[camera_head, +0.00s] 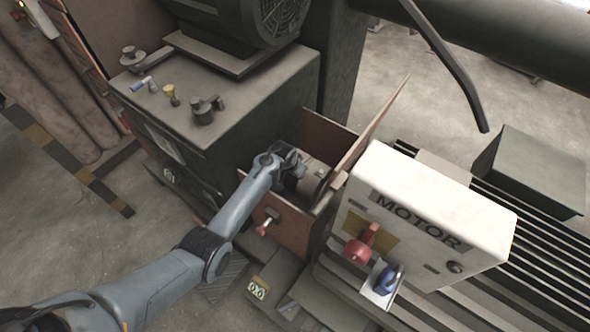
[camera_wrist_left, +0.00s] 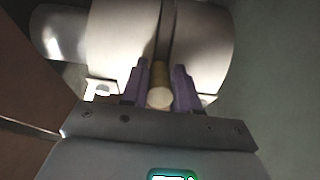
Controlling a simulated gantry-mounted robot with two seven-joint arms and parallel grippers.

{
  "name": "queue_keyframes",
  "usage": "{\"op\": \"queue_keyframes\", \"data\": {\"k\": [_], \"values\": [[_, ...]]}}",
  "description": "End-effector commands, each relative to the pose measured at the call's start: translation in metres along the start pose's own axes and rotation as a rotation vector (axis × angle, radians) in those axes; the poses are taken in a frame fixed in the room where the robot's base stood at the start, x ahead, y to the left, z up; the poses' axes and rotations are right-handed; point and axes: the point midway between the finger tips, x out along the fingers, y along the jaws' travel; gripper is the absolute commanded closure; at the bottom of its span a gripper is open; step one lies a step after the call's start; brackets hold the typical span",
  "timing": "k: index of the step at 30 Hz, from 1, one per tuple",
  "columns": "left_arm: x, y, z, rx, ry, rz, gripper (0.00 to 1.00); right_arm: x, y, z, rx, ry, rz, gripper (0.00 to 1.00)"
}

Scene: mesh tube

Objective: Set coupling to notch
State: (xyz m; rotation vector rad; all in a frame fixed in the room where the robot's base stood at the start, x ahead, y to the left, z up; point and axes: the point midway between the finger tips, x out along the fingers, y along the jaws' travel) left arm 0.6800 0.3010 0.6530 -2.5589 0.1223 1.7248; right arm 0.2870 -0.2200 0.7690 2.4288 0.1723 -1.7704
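The coupling is a pale cylinder with a dark groove; it fills the top of the left wrist view (camera_wrist_left: 200,40). In the head view it shows partly (camera_head: 318,178) inside an open brown-walled housing. A brass pin with a pale rounded end (camera_wrist_left: 160,97) stands out from its groove. My left gripper (camera_head: 292,168) reaches into the housing. In the left wrist view its two purple fingers (camera_wrist_left: 160,88) lie on either side of the pin and appear closed against it. The head view hides the fingertips. I cannot read any notch marking. My right gripper is not in view.
A white MOTOR box (camera_head: 470,225) with a red handle (camera_head: 362,246) and a blue knob (camera_head: 388,279) stands right of the housing. A dark cabinet (camera_head: 250,110) with small fittings stands to the left. Brown housing walls (camera_head: 285,232) closely surround my gripper.

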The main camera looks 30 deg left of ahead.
Motion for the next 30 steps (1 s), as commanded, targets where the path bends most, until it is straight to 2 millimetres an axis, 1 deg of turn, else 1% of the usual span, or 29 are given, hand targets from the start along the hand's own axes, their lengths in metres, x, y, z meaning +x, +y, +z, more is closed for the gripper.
{"op": "queue_keyframes", "data": {"k": [1, 3, 4, 12, 16, 20, 24, 30], "values": [[0.000, 0.000, 0.001, 0.000, -0.001, 0.000, 0.62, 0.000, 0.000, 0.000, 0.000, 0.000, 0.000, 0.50], [0.000, 0.000, 0.000, 0.000, 0.000, 0.000, 0.51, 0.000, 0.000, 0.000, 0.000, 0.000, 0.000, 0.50], [0.000, 0.000, 0.000, 0.000, 0.000, 0.000, 0.50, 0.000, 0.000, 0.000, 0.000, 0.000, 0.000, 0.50], [-0.002, 0.000, -0.001, 0.001, 0.002, 0.000, 0.50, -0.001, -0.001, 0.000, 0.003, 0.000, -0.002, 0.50], [-0.009, 0.000, -0.001, 0.001, 0.001, 0.001, 0.50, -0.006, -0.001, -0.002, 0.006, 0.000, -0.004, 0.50], [-0.026, 0.000, -0.003, 0.003, 0.002, 0.001, 0.50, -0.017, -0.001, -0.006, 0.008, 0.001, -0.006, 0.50], [-0.051, 0.000, -0.003, 0.001, 0.003, 0.000, 0.50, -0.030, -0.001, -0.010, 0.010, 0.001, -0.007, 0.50], [-0.084, 0.000, -0.002, 0.000, 0.003, 0.000, 0.50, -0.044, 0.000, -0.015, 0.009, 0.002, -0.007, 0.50]]}}
